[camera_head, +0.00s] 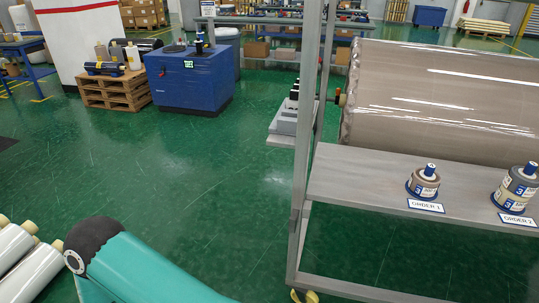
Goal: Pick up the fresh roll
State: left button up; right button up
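No roll in view is marked as fresh. Several white rolls (28,272) with yellowish ends lie at the lower left, cut off by the picture's edge. A very large roll in clear, shiny wrap (440,95) lies sideways at the upper right, behind the grey stand, and runs out of the picture. A teal link of my arm with a black rounded joint shows at the bottom left, beside the white rolls. Neither of my grippers is in view.
A grey metal stand (345,180) on wheels holds two small labelled rolls (424,181) (515,187) behind cards reading ORDER 1 and ORDER 2. A blue cabinet (190,80) and wooden pallets (114,91) stand at the back left. The green floor (200,170) between is clear.

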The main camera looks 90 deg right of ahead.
aim_at(424, 182)
jog(key=u, duration=0.35)
jog(key=i, duration=0.2)
jog(key=z, duration=3.3)
jog(key=i, duration=0.3)
jog(key=z, duration=1.7)
jog(key=k, duration=0.6)
jog(key=z, duration=0.5)
jog(key=i, duration=1.65)
jog(key=u, duration=0.45)
